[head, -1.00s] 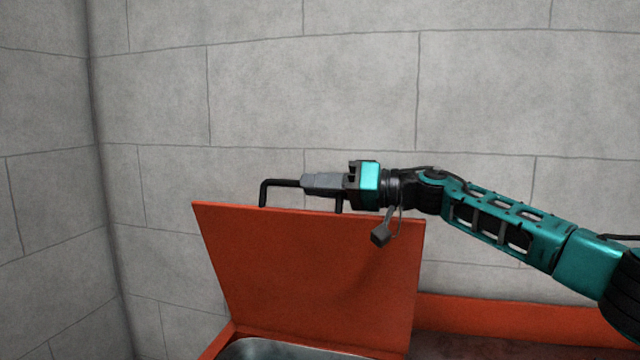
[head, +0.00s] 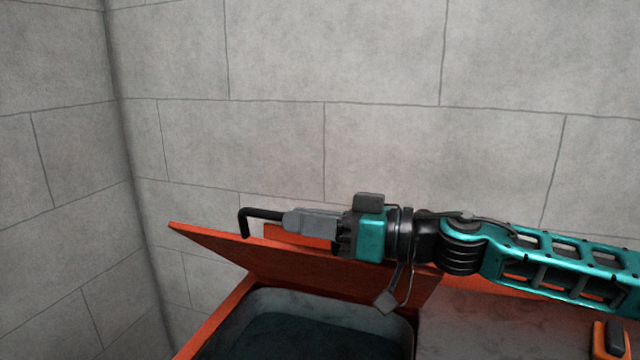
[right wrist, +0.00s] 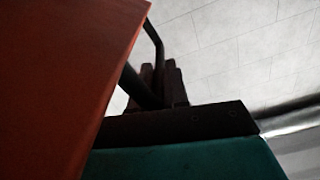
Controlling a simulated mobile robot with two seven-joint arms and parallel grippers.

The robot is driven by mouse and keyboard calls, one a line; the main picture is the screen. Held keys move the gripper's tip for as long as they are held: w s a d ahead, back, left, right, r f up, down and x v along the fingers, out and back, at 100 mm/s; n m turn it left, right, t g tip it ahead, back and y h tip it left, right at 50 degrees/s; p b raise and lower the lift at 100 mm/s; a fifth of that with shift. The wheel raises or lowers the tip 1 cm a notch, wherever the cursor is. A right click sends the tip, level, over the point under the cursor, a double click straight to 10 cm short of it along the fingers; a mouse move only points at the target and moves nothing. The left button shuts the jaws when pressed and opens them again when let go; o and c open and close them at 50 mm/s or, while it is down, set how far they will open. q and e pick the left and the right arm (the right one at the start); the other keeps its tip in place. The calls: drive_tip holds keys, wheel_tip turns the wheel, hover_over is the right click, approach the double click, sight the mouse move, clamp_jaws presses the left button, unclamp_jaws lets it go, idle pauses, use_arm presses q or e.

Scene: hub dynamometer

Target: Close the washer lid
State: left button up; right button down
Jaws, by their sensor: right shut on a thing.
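The washer lid (head: 300,268) is an orange-red panel, tilted partway open above the washer's basin. The lid also fills the left of the right wrist view (right wrist: 60,70). A black bar handle (head: 262,214) stands on the lid's outer side. My right gripper (head: 290,219) is shut on the handle, its grey fingers around the bar. In the right wrist view the handle (right wrist: 140,88) runs to the dark fingers. The washer's metal basin (head: 262,303) is open below the lid, with a dark inside. My left gripper is out of view.
A grey worktop (head: 500,325) lies right of the basin, with an orange and dark object (head: 610,342) at the lower right. A grey block wall (head: 380,60) stands close behind, with a corner at the left.

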drive_tip(key=s+a+f+n, duration=0.1)
drive_tip(key=s+f, duration=0.3)
drive_tip(key=shift+s+a+f+n, duration=0.15)
drive_tip(key=shift+a+f+n, duration=0.1)
drive_tip(key=shift+a+n, duration=0.15)
drive_tip(key=c, duration=1.1)
unclamp_jaws()
drive_tip(key=shift+b+v, duration=1)
drive_tip(key=shift+v, duration=5.5)
